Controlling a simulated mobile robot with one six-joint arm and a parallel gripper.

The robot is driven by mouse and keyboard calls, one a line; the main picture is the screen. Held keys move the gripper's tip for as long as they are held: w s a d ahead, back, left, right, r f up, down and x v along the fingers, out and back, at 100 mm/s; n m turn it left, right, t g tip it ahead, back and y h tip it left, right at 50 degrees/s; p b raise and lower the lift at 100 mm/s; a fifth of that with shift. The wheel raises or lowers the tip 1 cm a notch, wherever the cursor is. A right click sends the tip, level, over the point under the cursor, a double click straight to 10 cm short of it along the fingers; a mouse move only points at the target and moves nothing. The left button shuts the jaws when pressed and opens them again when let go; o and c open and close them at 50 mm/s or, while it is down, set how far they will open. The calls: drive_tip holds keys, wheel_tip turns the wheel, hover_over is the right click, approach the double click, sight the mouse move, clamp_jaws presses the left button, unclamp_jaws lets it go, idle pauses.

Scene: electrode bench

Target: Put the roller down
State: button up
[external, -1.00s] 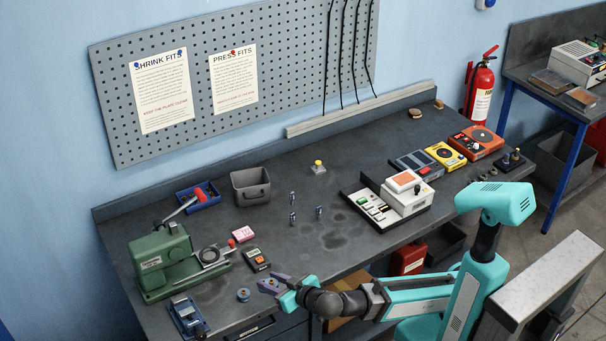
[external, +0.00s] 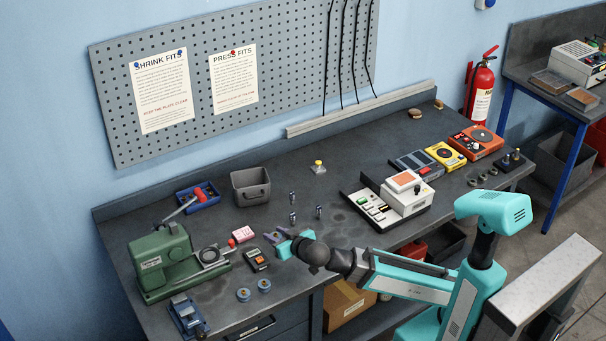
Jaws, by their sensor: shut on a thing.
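My gripper (external: 273,238) is low over the front left part of the grey bench, right of the pink box. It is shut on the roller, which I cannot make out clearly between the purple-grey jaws. Two short blue round pieces (external: 243,295) (external: 264,285) stand apart on the bench near its front edge, in front of my gripper. Whether the held roller touches the bench (external: 335,190) cannot be told.
A green press (external: 165,262) stands at left, with a dark handheld meter (external: 257,260) and pink box (external: 243,234) nearby. Several small metal pins (external: 292,217) stand behind my gripper. A grey bin (external: 251,187) is farther back. A white device (external: 400,192) stands at right.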

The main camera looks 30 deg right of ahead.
drive_tip(key=w+d+f+m+h+b, duration=0.1)
drive_tip(key=w+d, duration=0.5)
drive_tip(key=d, duration=0.4)
drive_tip(key=w+d+f+m+h+b, duration=0.1)
drive_tip(key=w+d+b, duration=0.1)
drive_tip(key=w+d, duration=0.4)
drive_tip(key=w+d+f+m+h+b, duration=0.1)
drive_tip(key=w+d, duration=0.5)
drive_tip(key=d, duration=1)
drive_tip(key=shift+d+f+h+b, duration=0.1)
drive_tip(key=shift+h+b, duration=0.2)
drive_tip(key=shift+h, duration=0.1)
drive_tip(key=shift+f, duration=0.5)
drive_tip(key=shift+w+a+p, duration=0.15)
drive_tip(key=shift+w+p, duration=0.25)
drive_tip(key=shift+w, duration=0.35)
drive_tip(key=shift+w+a+p, duration=0.1)
drive_tip(key=shift+w+p, duration=0.3)
drive_tip(key=shift+w, duration=0.35)
drive_tip(key=shift+m+p, duration=0.3)
drive_tip(key=shift+p, duration=0.4)
drive_tip(key=shift+w+r+p, duration=0.1)
drive_tip(key=shift+p, duration=0.2)
drive_tip(key=w+p, duration=0.1)
drive_tip(key=p, duration=0.6)
drive_tip(key=shift+w+p, duration=0.3)
drive_tip(key=shift+p, duration=0.05)
